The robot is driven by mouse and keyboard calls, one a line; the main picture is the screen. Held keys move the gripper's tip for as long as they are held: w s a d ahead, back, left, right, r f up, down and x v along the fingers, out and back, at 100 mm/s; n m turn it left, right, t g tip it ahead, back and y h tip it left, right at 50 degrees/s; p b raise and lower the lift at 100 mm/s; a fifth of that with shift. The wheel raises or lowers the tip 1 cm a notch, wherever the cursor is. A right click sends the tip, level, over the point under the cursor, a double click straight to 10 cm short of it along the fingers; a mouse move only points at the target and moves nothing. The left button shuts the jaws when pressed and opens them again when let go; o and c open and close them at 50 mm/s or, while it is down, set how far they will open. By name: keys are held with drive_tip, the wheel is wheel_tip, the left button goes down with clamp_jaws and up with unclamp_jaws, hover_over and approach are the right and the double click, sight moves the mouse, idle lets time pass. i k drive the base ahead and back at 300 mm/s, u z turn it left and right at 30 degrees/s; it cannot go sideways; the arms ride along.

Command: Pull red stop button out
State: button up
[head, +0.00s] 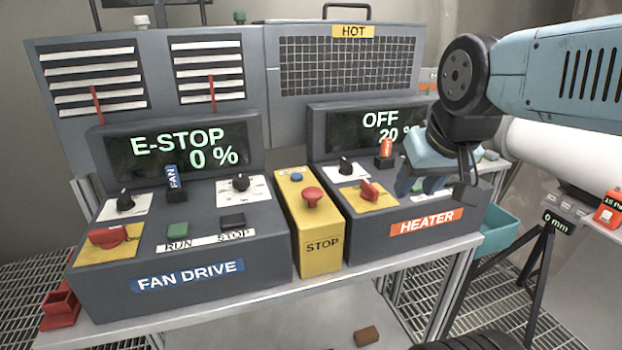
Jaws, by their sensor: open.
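The red mushroom stop button (312,196) sits on top of a yellow box marked STOP (322,246), between the two control consoles. A small blue button (296,177) is behind it on the same box. I cannot tell from this view how far the red button is pressed in. The fan drive display (184,149) reads E-STOP 0 %. My gripper (436,194) is open and empty, above the right side of the heater console, to the right of the red button and apart from it.
The fan drive console (190,272) stands left and the heater console (428,221) right, with a red rotary switch (370,190) and an orange-tagged key (386,150) between my gripper and the stop box. A teal bin (500,228) is at the right. Space above the stop box is clear.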

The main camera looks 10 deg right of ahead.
sight(312, 194)
drive_tip(key=u, duration=0.05)
drive_tip(key=k, duration=1.2)
drive_tip(key=u, duration=0.35)
drive_tip(key=i, duration=1)
drive_tip(key=z, duration=0.05)
